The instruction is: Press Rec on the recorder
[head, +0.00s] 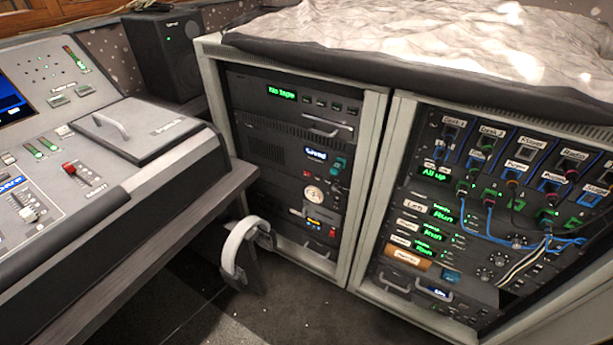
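The task's recorder appears to be the black unit (290,112) at the top of the left rack. Its green display (282,93) seems to read "No tape". A row of small dark buttons (322,103) runs to the right of the display. Their labels are too small to read, so I cannot tell which one is Rec. A silver handle (320,131) sits below the buttons. Neither of my grippers is in view.
A mixing desk (150,215) with faders and a lidded panel fills the left. A white curved band (240,245), like headphones, hangs by its edge. The right rack (385,180) holds patched blue cables (490,235). A crumpled cloth (430,45) covers the racks. A speaker (163,55) stands behind.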

